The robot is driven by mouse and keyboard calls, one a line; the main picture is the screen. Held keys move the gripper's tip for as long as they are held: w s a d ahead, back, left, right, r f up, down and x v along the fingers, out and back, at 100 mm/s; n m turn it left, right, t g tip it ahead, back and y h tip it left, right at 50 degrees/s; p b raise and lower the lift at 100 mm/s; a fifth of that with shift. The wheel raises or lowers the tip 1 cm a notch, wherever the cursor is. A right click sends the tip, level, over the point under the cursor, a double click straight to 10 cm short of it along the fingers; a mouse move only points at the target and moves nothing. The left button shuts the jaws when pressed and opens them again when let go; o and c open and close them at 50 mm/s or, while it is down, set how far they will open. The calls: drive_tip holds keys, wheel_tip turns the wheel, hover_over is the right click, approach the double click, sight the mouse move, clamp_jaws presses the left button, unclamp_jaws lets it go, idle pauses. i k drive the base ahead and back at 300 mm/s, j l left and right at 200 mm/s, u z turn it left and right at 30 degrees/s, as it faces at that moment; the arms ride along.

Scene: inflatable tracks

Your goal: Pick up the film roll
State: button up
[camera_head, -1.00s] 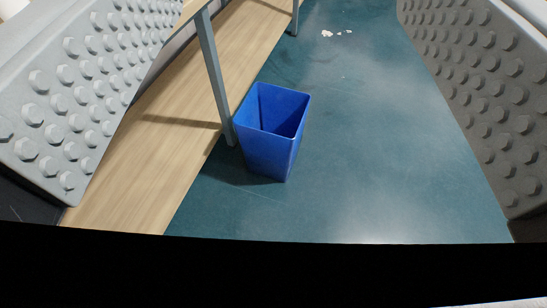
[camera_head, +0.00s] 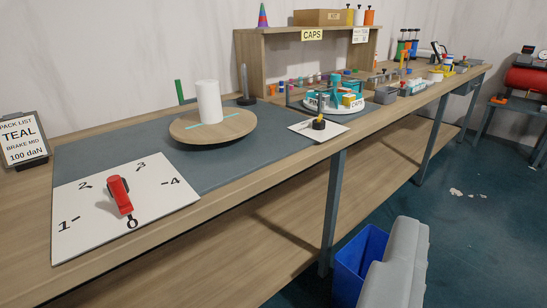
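A white upright cylinder, which looks like the film roll (camera_head: 208,102), stands on a round wooden turntable (camera_head: 190,136) on the workbench. A light turquoise strip lies on the turntable at its foot. Nothing touches the roll. A smooth light grey part (camera_head: 398,266) rises at the bottom right, in front of the blue bin; it looks like part of my gripper. It is well below and to the right of the roll. The fingertips and any gap between them do not show.
A white dial card (camera_head: 85,225) with a red lever (camera_head: 119,195) lies in front left of the turntable. A dark post (camera_head: 245,86) stands behind right. A caps tray (camera_head: 333,107) and small card (camera_head: 305,132) are further right. A blue bin (camera_head: 352,262) stands on the floor.

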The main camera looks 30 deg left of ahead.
sight(207, 91)
drive_tip(key=i+j, duration=1)
drive_tip(key=z, duration=0.05)
